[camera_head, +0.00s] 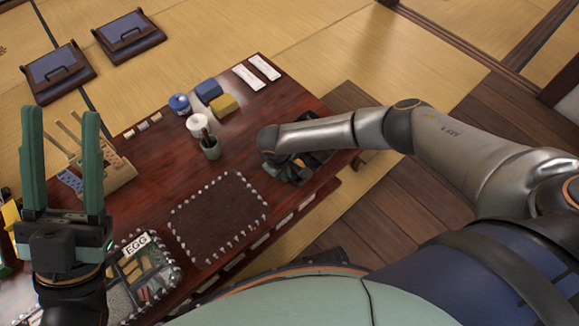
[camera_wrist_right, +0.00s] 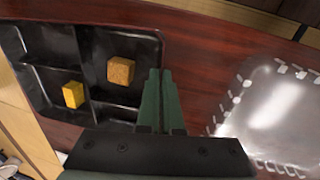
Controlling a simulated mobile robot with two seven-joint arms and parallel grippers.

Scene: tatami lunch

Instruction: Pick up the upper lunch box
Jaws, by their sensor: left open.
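A black lunch box with compartments (camera_head: 322,158) sits at the table's right end, partly hidden by my right arm. In the right wrist view the lunch box (camera_wrist_right: 35,62) is open and holds a yellow block (camera_wrist_right: 73,94) and a brown block (camera_wrist_right: 121,71). My right gripper (camera_head: 290,172) is low over or beside this box; its fingers (camera_wrist_right: 158,75) are together with nothing seen between them. My left gripper (camera_head: 65,115) is open and empty at the left, fingers pointing up in the picture. I see no second stacked box, so I cannot tell which is the upper one.
A dark mat with a white-stitched edge (camera_head: 215,215) lies mid-table. A tray labelled EGG (camera_head: 145,275) is near my left gripper. A green cup (camera_head: 211,150), white cup, blue jar, blocks and wrapped packets stand behind. A wooden rack (camera_head: 105,165) stands left.

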